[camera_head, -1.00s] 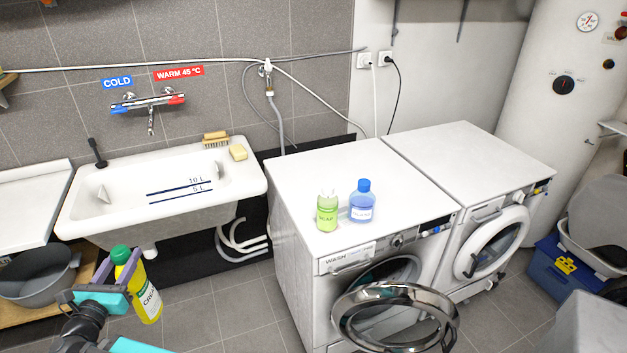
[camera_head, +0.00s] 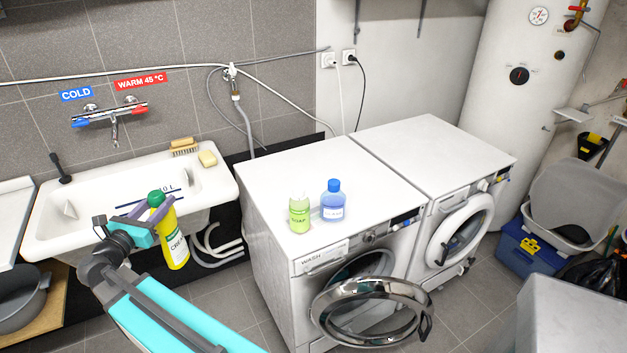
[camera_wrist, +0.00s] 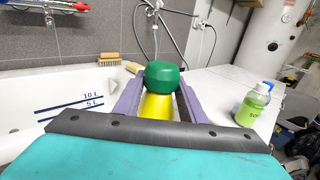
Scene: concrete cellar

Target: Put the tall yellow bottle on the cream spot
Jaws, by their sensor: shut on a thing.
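The tall yellow bottle (camera_head: 174,240) has a green cap and a printed label. My gripper (camera_head: 150,212) is shut on it near the neck and holds it nearly upright in the air, in front of the sink and left of the washing machine. In the wrist view the green cap (camera_wrist: 163,75) and yellow neck sit between the purple fingers of my gripper (camera_wrist: 160,98); the lower bottle is hidden there. I cannot make out a cream spot in any view.
A green soap bottle (camera_head: 299,214) and a blue bottle (camera_head: 333,203) stand on the washing machine (camera_head: 262,178). Its round door (camera_head: 372,313) hangs open. The white top behind and right of the bottles is clear. The sink (camera_head: 92,205) holds a brush and sponge on its rim.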

